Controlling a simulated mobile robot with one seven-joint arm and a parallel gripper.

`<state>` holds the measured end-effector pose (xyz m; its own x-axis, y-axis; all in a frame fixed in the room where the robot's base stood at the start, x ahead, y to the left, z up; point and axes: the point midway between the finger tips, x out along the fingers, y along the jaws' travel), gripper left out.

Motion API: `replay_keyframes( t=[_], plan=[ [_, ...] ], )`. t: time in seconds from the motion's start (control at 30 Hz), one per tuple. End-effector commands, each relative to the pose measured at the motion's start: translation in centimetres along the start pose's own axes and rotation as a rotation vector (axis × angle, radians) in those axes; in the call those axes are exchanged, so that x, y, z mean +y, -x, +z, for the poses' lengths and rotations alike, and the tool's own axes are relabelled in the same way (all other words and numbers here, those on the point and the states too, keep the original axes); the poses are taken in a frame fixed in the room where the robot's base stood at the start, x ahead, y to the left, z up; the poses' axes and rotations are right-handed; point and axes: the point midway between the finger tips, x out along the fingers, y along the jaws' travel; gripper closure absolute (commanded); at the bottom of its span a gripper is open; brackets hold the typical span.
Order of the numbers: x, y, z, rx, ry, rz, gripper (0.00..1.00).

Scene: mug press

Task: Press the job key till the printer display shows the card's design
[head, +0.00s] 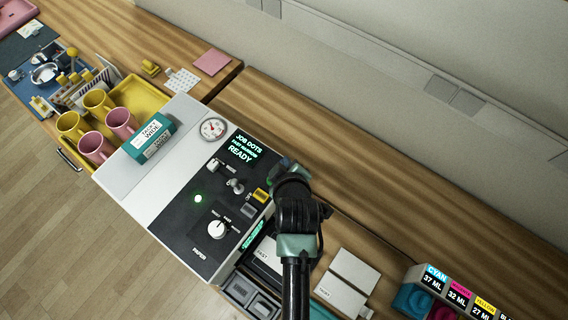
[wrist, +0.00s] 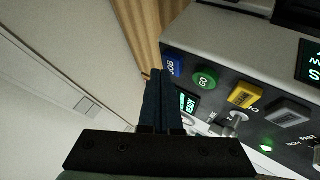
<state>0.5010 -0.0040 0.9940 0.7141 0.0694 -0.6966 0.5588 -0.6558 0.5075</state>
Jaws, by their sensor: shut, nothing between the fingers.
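The printer (head: 152,195) is a white and black machine in the middle of the head view. Its green-lit display (head: 243,149) reads "JOB DOTS", a small unclear line, and "READY". The blue job key (wrist: 173,66) shows at the panel's end in the wrist view, beside a round green key (wrist: 205,79). My gripper (wrist: 155,74) is shut and empty, its tips just left of the job key; contact cannot be told. In the head view my wrist hides that key. A white sheet with small marks (head: 182,80) lies behind the printer; I cannot tell whether it is the card.
Yellow (head: 71,124) and pink (head: 95,146) mugs stand in a yellow tray left of the printer. A teal box (head: 152,139) lies on the printer. White boxes (head: 352,270) and ink bottles (head: 411,299) are at lower right.

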Motion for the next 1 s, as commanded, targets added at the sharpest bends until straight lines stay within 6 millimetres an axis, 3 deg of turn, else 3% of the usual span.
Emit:
replay_keyframes(
  t=[1.0],
  plan=[
    [-0.45, -0.59, 0.43, 0.0, 0.0, -0.001, 1.0]
  ],
)
